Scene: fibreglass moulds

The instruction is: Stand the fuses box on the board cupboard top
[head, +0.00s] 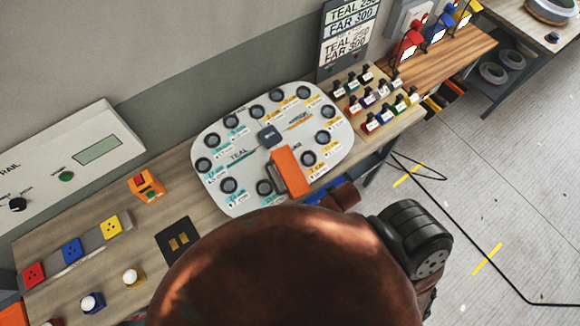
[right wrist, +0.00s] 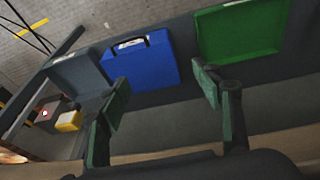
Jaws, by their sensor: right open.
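In the right wrist view, a blue case (right wrist: 142,64) with a dark handle and a small pale label stands beyond my fingers; the label is too small to read. I cannot tell for sure whether it is the fuses box. My right gripper (right wrist: 161,92) is open, with its two green-padded fingers wide apart and nothing between them. The blue case shows between and past the fingertips, apart from them. I cannot make out which surface is the board cupboard top. My left gripper is in neither view.
A green tray or bin (right wrist: 243,30) is right of the blue case, a grey box (right wrist: 78,75) left of it. A yellow block (right wrist: 69,121) is farther left. Cables lie on the floor (head: 505,190).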

